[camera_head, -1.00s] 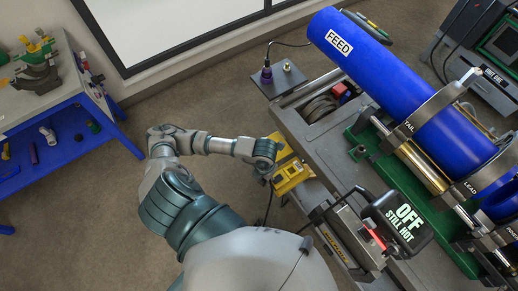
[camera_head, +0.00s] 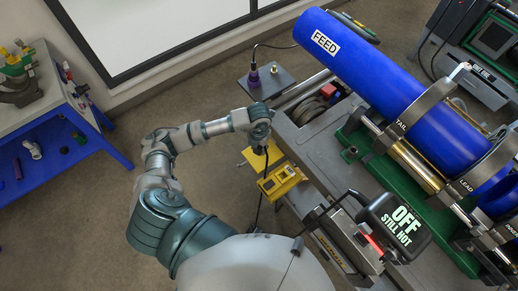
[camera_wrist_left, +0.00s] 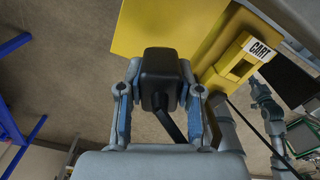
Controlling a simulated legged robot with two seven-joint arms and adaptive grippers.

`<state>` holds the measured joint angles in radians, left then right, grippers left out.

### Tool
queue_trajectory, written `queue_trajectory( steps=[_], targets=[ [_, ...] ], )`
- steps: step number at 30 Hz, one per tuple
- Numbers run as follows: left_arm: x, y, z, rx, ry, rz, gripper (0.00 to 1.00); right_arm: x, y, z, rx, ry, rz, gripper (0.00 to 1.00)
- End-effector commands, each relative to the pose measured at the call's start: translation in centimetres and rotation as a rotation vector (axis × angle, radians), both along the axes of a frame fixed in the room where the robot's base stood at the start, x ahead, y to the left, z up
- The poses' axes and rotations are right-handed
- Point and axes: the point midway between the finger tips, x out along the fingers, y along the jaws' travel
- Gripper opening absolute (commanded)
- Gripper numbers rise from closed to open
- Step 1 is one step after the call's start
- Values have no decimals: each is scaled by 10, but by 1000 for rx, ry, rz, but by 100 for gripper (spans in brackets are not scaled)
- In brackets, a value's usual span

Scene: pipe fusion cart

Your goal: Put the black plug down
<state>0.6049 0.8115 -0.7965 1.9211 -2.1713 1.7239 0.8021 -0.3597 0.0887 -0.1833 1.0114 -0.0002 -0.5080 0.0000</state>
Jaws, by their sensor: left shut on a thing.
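The black plug (camera_wrist_left: 160,75) is between the two fingers of my left gripper (camera_wrist_left: 160,88) in the left wrist view, with its black cord running back toward the wrist. The gripper is shut on it. In the head view my left gripper (camera_head: 259,138) is over the left edge of the cart, and it mostly hides the plug. Just below it in the picture are a yellow plate (camera_head: 255,160) and a yellow box (camera_head: 281,182). In the wrist view the plug overlaps the lower edge of the yellow plate (camera_wrist_left: 150,30); the box labelled CART (camera_wrist_left: 228,70) is to the right. My right gripper is not in view.
The grey cart (camera_head: 318,150) carries a blue FEED pipe (camera_head: 385,80) in clamps. A black heater marked "OFF STILL HOT" (camera_head: 395,225) stands at its front. A purple-based connector (camera_head: 254,77) is on a small shelf beyond my gripper. A blue-framed bench (camera_head: 85,125) is at left; floor between is clear.

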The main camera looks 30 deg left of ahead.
Motion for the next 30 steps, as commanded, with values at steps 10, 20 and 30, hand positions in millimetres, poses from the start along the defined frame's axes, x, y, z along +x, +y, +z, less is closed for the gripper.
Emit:
queue_trajectory(
  steps=[10,20,30],
  targets=[
    [6,4,-37,0,1,0,0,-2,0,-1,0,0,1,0],
    [6,4,-38,0,1,0,44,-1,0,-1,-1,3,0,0],
    [6,4,-37,0,0,0,60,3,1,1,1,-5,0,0]
  ],
)
